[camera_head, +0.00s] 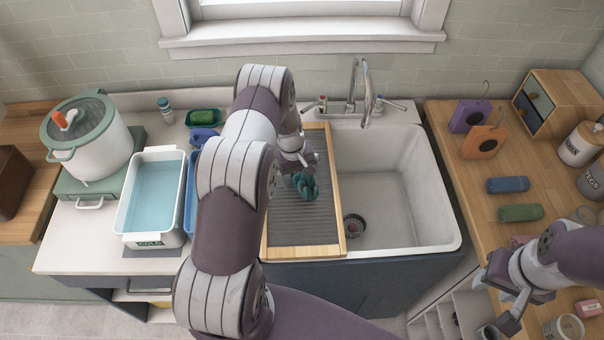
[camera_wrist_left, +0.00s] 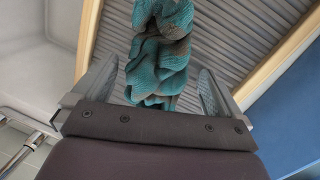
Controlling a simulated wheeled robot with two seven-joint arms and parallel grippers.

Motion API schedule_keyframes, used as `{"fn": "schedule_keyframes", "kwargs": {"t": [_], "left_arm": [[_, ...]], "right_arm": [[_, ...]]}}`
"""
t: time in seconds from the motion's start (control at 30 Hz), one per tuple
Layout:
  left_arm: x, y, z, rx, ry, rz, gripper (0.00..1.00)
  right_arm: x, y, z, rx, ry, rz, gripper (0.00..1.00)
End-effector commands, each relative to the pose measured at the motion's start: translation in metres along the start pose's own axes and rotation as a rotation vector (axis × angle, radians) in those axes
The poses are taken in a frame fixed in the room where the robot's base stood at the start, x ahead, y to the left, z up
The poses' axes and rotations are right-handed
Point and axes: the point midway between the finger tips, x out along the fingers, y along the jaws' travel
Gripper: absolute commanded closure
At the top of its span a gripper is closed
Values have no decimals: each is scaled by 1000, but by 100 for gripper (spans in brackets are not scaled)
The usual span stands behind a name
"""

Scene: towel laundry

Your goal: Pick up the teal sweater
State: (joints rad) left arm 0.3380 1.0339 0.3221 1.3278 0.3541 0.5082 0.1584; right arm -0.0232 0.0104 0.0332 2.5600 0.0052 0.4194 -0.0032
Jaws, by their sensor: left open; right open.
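The teal sweater (camera_head: 306,186) is a small crumpled, twisted bundle on the grey ribbed board (camera_head: 300,228) with a wooden frame, left of the sink basin. My left gripper (camera_head: 298,162) is just above and beside it in the head view. In the left wrist view, the sweater (camera_wrist_left: 160,50) lies between the two spread fingers of the left gripper (camera_wrist_left: 152,92), with a gap on each side. I cannot tell its height above the board. My right gripper (camera_head: 506,304) is open and empty at the lower right, by the wooden counter.
The white sink (camera_head: 405,205) with a tap (camera_head: 365,95) is right of the board. A water-filled tub (camera_head: 150,200) and a lidded white pot (camera_head: 92,145) stand left. Rolled blue (camera_head: 507,184) and green (camera_head: 520,212) cloths lie on the right counter. My left arm hides part of the left counter.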

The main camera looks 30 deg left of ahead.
Motion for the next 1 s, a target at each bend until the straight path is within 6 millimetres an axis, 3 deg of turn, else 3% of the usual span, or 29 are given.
{"fn": "schedule_keyframes", "kwargs": {"t": [0.17, 0.27, 0.4, 0.77, 0.97, 1.0], "left_arm": [[2, 0, 0, 0, 1, 1, 0], [1, 0, 0, 0, 1, 0, 26], [1, 0, 0, 0, 1, 1, 69], [-5, 1, 0, 1, 2, 1, 69], [-35, 6, 2, 2, 7, 3, 69], [-41, 6, 12, 3, 2, 1, 69]], "right_arm": [[1, 0, 0, 0, -1, 0, 57], [1, 0, 0, 0, -1, 0, 57], [1, 0, 0, 0, -1, 0, 57], [6, 0, 1, 0, 0, 0, 57], [28, 0, 3, 0, -1, 0, 57], [29, 0, 4, 0, -1, 0, 57]]}}
